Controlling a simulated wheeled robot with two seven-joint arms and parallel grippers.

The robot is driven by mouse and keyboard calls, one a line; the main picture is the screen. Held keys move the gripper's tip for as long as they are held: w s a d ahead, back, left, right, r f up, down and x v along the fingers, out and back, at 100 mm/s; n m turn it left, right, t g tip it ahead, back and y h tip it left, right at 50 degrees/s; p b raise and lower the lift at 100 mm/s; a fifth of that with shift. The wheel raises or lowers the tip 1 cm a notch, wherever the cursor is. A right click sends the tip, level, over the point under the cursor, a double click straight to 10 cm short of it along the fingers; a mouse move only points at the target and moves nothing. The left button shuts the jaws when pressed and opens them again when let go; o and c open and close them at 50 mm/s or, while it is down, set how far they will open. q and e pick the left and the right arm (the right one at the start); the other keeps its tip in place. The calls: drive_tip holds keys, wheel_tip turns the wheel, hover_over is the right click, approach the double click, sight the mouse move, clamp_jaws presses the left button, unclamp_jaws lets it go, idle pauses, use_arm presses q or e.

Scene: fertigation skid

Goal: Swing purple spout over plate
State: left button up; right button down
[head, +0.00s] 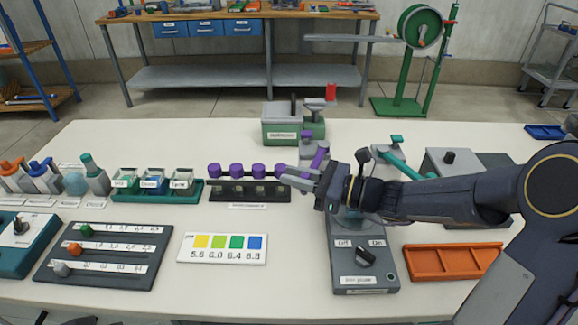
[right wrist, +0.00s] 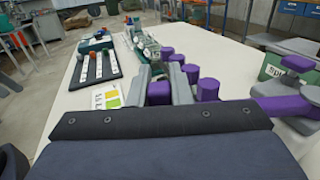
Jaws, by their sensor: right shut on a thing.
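The purple spout (head: 318,154) slants down from a purple-capped post beside a green machine to my right gripper. Its arm also shows at the right of the right wrist view (right wrist: 290,106). My right gripper (head: 291,175) is shut on an upright purple piece (right wrist: 158,93), which looks like the spout's handle. The join is hidden by the gripper. The plate (head: 352,222) is on a grey unit marked Off and On, right of and nearer than the fingers, partly hidden under my right forearm. My left gripper is not in view.
A dark rack with several purple knobs (head: 236,170) stands just left of the fingers. The green machine (head: 282,130) is behind. A teal-armed device (head: 393,152) stands behind my forearm, and an orange tray (head: 451,263) lies front right. A colour chart (head: 222,248) lies front left.

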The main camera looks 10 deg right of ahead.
drive_tip(key=c, duration=1.3)
unclamp_jaws()
drive_tip(key=shift+v, duration=3.95)
